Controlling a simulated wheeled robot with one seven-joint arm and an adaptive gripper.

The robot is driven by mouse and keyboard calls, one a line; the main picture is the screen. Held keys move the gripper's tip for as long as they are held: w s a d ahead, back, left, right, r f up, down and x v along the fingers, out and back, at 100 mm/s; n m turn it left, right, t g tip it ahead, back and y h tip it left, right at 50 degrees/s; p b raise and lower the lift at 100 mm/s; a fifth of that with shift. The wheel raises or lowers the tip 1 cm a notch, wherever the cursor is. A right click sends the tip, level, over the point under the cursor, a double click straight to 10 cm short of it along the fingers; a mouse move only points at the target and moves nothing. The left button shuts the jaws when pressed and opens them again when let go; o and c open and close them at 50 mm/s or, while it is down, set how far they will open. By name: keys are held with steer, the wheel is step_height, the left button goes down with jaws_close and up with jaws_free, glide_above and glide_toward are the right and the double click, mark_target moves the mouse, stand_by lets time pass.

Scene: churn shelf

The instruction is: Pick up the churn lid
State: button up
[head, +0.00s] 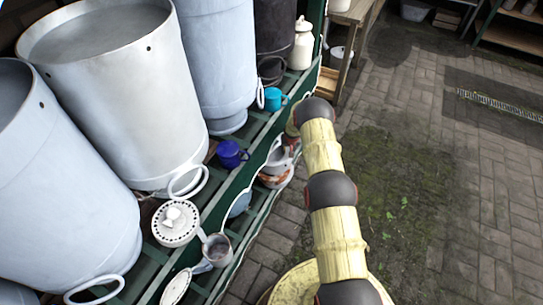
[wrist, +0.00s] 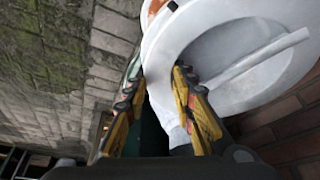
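A white round piece with a raised bar across its face, seemingly the churn lid (wrist: 225,50), fills the upper right of the wrist view. My gripper (wrist: 157,78) is open, with its two yellow and black fingers apart. The near edge of the white piece shows between the fingers, and the right finger overlaps its face. I cannot tell whether either finger touches it. In the head view my arm hides the gripper, and I cannot clearly make out this piece there.
Large metal churns (head: 125,90) stand along the green shelf (head: 240,180). A blue mug (head: 231,154), a teal mug (head: 274,98), a perforated white lid (head: 175,222) and a small pot (head: 217,249) stand near its edge.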

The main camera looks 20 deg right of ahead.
jaws_close()
stand_by(0.7)
steer(key=shift+w+r, duration=0.1)
